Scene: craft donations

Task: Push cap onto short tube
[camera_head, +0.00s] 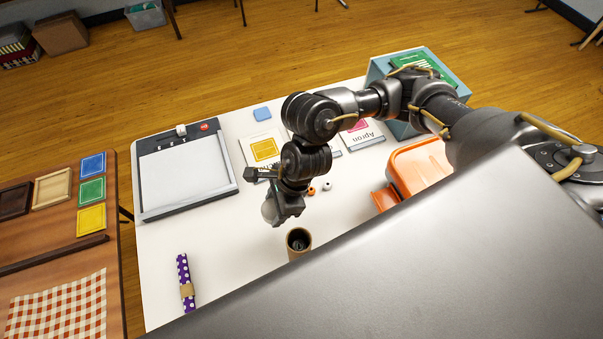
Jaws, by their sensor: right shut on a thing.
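A short brown cardboard tube (298,242) stands upright on the white table, its dark open end facing up. Its lower part is hidden by the large grey surface in front. My right gripper (281,211) points down just above and to the left of the tube, apart from it. It is shut on a pale grey rounded thing (268,212), which looks like the cap; the fingers hide part of it. My left gripper is not in view.
A purple dotted roll (184,282) lies on the white table (225,255) at the left. Behind are a white board (187,178), an orange box (418,166) and small orange and white beads (327,186). The table between roll and tube is clear.

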